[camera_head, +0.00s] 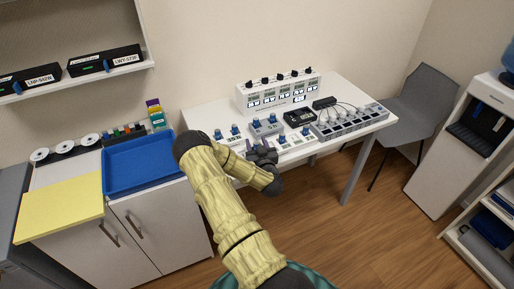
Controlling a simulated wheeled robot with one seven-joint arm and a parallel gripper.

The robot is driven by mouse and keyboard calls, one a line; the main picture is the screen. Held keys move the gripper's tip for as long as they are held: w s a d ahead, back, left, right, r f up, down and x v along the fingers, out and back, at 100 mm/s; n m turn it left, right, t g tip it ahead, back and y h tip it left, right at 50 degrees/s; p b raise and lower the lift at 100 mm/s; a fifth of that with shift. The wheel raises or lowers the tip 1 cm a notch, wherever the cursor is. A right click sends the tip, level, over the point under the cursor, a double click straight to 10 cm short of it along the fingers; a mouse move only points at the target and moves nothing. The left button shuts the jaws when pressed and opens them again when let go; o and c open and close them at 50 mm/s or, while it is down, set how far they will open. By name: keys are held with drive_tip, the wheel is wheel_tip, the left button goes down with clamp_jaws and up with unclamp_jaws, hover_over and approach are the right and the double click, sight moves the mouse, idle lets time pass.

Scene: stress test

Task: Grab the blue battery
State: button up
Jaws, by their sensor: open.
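Several small blue pieces stand on the white table (201,116), most of them in light holders; they are too small to tell which is the blue battery. One blue piece (218,134) is at the left, another (234,130) just right of it. Others are near the middle (256,123) and to the right (305,131). My dark gripper (262,155) is over the front edge of the table, close to the middle holders, open. It hides part of the holders behind it. Whether it touches anything cannot be seen.
A white device with displays (278,92) stands at the table's back. A black box (299,117) and a grey multi-slot charger (350,121) are to the right. A blue tray (145,160) lies on the left cabinet. A grey chair (425,100) stands right of the table.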

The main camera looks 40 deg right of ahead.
sight(257, 142)
drive_tip(key=shift+c, duration=0.5)
clamp_jaws()
wheel_tip(257, 142, up, 10)
idle(0.4)
